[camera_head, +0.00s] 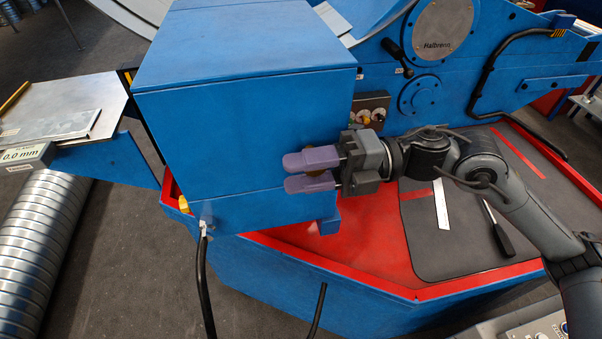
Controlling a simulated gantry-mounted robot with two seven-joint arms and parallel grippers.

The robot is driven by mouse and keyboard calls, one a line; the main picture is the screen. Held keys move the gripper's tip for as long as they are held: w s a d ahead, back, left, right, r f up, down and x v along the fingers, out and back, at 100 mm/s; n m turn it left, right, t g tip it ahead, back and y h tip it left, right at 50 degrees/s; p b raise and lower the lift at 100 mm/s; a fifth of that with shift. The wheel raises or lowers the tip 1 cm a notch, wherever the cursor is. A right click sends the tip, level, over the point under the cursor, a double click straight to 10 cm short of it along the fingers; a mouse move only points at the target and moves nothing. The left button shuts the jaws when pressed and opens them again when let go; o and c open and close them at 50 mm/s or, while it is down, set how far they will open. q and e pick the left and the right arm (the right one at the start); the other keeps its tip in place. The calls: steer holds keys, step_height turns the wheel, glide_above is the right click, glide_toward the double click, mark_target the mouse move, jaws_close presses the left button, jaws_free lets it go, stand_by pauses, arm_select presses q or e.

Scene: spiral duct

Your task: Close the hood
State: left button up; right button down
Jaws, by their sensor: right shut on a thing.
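The hood (225,110) is a large blue box-shaped cover on the blue machine, left of centre. Its flat top and front face show. A seam runs low across the front, above a lower blue part (255,212). My right gripper (297,173) reaches in from the right, with its two purple fingers against the right side of the hood's front face. It is shut on a small part of the hood, mostly hidden by the fingers; a bit of brown shows beside them. My left gripper is not in view.
A red-rimmed tray with a dark mat (455,240) lies under my right arm, holding a metal ruler (441,203) and a black-handled tool (499,232). A control box (371,110) sits right of the hood. Spiral duct (40,250) lies left.

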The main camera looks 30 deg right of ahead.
steer(key=shift+w+d+f, duration=0.1)
steer(key=shift+w+f, duration=0.15)
steer(key=shift+f, duration=0.3)
steer(key=c, duration=1)
jaws_free()
steer(key=shift+o, duration=1.3)
steer(key=shift+r, duration=0.15)
steer(key=shift+s+d, duration=0.1)
steer(key=shift+d, duration=0.2)
steer(key=b+v, duration=0.2)
steer(key=v, duration=0.8)
